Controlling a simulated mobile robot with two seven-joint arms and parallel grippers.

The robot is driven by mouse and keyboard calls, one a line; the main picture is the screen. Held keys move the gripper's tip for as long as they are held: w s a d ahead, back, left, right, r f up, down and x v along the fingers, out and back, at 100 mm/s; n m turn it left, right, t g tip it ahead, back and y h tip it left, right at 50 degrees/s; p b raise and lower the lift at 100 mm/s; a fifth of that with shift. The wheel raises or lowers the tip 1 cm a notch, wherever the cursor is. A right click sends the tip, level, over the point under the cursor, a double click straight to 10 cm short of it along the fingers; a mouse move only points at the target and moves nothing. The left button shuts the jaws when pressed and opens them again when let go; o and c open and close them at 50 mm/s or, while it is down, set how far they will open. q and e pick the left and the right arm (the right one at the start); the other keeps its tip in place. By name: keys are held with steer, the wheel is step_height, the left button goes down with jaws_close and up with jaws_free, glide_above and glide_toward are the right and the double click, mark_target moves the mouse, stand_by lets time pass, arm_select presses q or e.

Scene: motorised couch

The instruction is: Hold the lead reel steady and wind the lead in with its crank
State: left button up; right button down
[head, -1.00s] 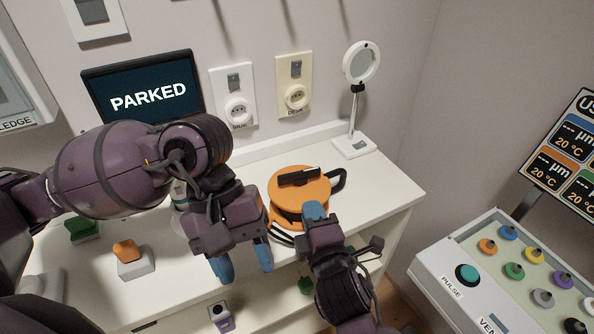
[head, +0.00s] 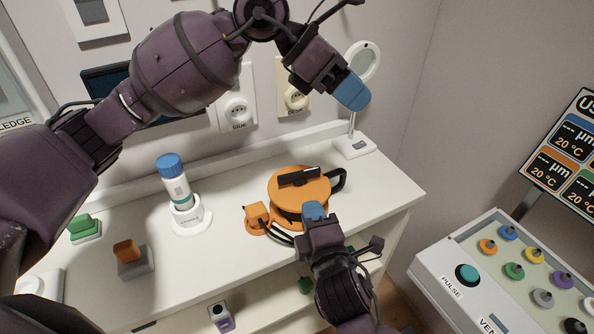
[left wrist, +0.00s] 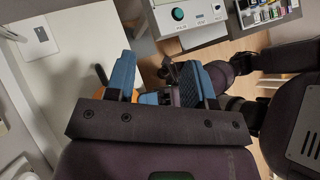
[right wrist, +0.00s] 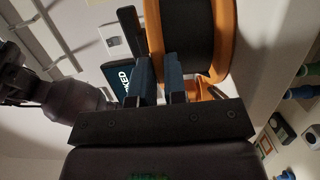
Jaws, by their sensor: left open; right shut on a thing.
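The lead reel (head: 318,193) is an orange drum on the white counter, with a black crank bar (head: 299,177) on its top. A black loop handle (head: 338,181) sticks out at its right side. A black lead (head: 278,234) runs between an orange block (head: 257,213) and the reel's front. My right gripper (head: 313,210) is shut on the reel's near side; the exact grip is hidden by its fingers. The reel's orange rim (right wrist: 229,40) shows close in the right wrist view. My left gripper (head: 352,94) is open and empty, raised above and behind the reel.
A blue-capped bottle (head: 175,180) stands in a white holder left of the reel. A round lamp or mirror (head: 363,62) on a stand is beside my left gripper. A button panel (head: 520,270) stands at the right.

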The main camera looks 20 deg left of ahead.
arm_select(q)
steer(key=w+r+n, duration=0.1)
steer(key=w+n, duration=0.1)
steer(key=g+y, duration=0.1)
steer(key=y, duration=0.9)
glide_toward(297, 173)
steer(key=shift+n, duration=0.4)
steer(key=f, duration=1)
steer(key=shift+w, duration=0.2)
steer(key=shift+c, duration=0.3)
steer(key=shift+d, duration=0.1)
jaws_close()
